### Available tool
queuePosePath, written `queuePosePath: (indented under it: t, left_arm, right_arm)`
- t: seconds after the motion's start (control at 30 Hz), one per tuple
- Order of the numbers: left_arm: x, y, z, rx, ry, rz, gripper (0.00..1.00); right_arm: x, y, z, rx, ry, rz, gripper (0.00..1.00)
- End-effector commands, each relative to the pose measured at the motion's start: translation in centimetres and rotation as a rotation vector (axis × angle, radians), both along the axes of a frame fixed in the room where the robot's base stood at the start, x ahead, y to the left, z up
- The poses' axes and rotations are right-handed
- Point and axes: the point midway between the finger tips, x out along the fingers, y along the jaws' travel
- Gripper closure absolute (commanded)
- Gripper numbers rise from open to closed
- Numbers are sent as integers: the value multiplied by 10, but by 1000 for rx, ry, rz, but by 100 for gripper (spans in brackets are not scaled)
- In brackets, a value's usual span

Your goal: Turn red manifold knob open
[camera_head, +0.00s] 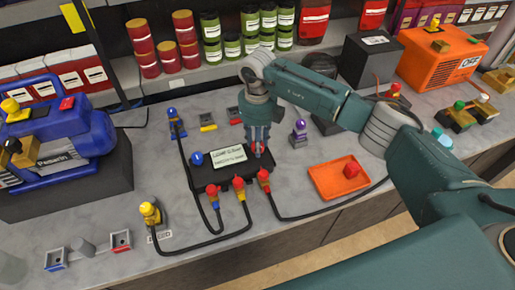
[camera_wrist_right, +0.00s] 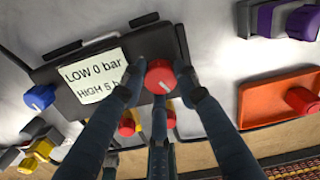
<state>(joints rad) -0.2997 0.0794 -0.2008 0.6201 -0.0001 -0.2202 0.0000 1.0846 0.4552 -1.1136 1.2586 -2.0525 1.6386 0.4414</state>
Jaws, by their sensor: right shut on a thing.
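The black manifold (camera_head: 208,181) lies on the grey counter in the head view, with a white label (camera_head: 229,157) on top; the wrist view shows "LOW 0 bar" and "HIGH 5 b" on it. The red manifold knob (camera_wrist_right: 159,76) has a white mark, seen toward its lower right in the wrist view. My right gripper (camera_head: 257,147) points down over the manifold's right part, its fingers shut on the red knob from both sides. The blue knob (camera_head: 197,159) is at the manifold's left; it also shows in the wrist view (camera_wrist_right: 39,97). My left gripper is out of view.
Red and yellow hose fittings (camera_head: 239,184) with black hoses run from the manifold's front edge. An orange tray (camera_head: 323,186) with a red part (camera_head: 351,171) is to the right. A blue pump (camera_head: 60,140) stands left, an orange machine (camera_head: 440,60) back right.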

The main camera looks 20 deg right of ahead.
Motion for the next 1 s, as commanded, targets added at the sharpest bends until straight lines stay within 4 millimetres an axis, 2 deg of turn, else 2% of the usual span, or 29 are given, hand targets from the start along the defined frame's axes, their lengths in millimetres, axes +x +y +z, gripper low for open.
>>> queuePosePath:
  t: [0.03, 0.4, 0.7, 1.0]
  left_arm:
    - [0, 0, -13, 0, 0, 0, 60]
    - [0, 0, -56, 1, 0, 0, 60]
    - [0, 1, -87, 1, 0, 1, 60]
    - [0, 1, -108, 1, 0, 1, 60]
  right_arm:
    - [1, -1, -5, -2, -4, 45, 96]
    - [1, -1, -5, -1, -3, 397, 96]
    - [2, -1, -4, -2, -5, 680, 96]
    - [1, -1, -2, -1, -3, 932, 96]
